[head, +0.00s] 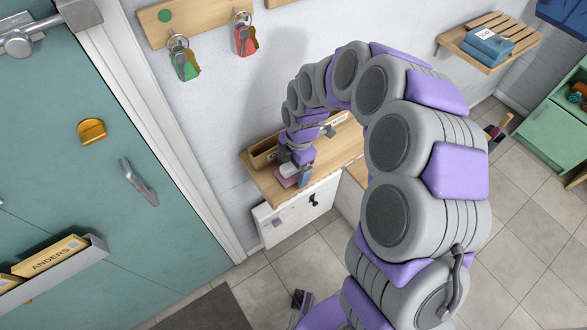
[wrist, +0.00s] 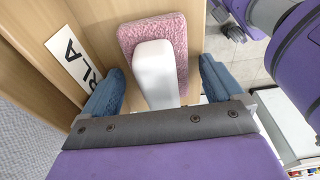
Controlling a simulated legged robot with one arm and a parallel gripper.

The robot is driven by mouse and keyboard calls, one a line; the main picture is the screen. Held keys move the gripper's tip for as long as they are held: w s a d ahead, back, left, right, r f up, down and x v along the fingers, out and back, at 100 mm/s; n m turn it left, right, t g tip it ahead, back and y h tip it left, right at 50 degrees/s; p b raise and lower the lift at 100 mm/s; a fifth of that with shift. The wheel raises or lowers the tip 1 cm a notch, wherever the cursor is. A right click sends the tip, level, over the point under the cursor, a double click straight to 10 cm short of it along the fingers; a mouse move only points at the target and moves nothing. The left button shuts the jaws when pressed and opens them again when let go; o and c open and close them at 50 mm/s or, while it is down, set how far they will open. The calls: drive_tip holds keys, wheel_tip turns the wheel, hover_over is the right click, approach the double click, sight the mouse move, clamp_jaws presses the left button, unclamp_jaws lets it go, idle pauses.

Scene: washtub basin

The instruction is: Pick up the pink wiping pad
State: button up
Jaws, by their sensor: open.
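The pink wiping pad (wrist: 187,30) lies on a light wooden surface in the wrist view, with a white handle (wrist: 155,72) on top. My gripper (wrist: 158,88) is open, with one blue finger on each side of the white handle. Both fingers look apart from the handle. In the head view the pink pad (head: 286,182) shows small near the front edge of the wooden bench top (head: 262,180). My gripper (head: 296,168) is right above it there, and my arm hides part of the area.
A wooden box wall with a white name label (wrist: 73,55) stands close to the left finger in the wrist view. A wall rack with keys (head: 246,36) hangs above. A teal door (head: 80,130) is at left. Tiled floor at right is mostly clear.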

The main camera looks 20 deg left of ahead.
drive_tip(key=shift+c, duration=0.3)
drive_tip(key=c, duration=1.1)
drive_tip(key=shift+r, duration=0.15)
drive_tip(key=shift+r+p, duration=0.65)
drive_tip(key=shift+r, duration=1.15)
drive_tip(key=s+d+r+p, duration=0.1)
drive_tip(key=s+d+p, duration=0.2)
drive_tip(key=s+d, duration=0.6)
drive_tip(key=s, duration=0.4)
drive_tip(key=shift+d+r, duration=0.1)
